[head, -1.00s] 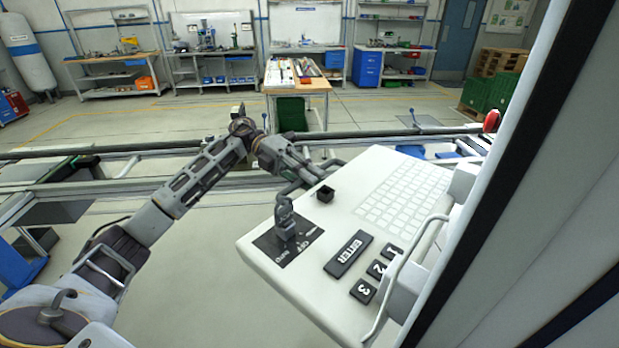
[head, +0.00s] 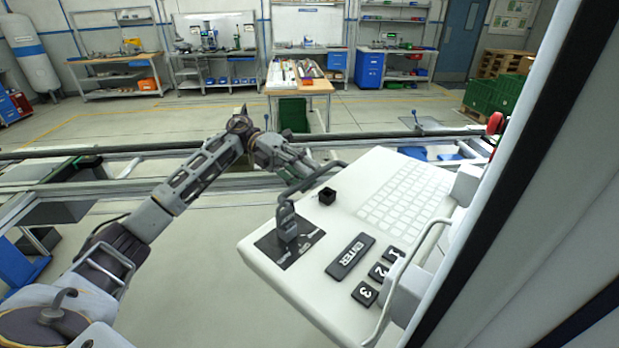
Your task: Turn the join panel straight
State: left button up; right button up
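The join panel (head: 335,225) is a pale, tilted console with a key grid, an ENTER key, keys 1, 2 and 3, and a grey switch on a black plate. It sits askew in the picture. A dark grey bar handle (head: 318,181) runs along its far left edge. My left gripper (head: 309,172) reaches that edge from the left, with its fingers at the handle. I cannot tell whether they close around the bar or only touch it. My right gripper is not in view.
A small black cube (head: 327,195) is on the panel's far left part. A pale curved bar (head: 409,268) runs along the panel's right side, beside a large upright housing (head: 530,190). Conveyor rails (head: 130,155) cross behind; open floor lies beyond.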

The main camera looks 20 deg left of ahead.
pick_arm(q)
jog(key=v, duration=1)
jog(key=shift+d, duration=0.1)
dwell(0.5)
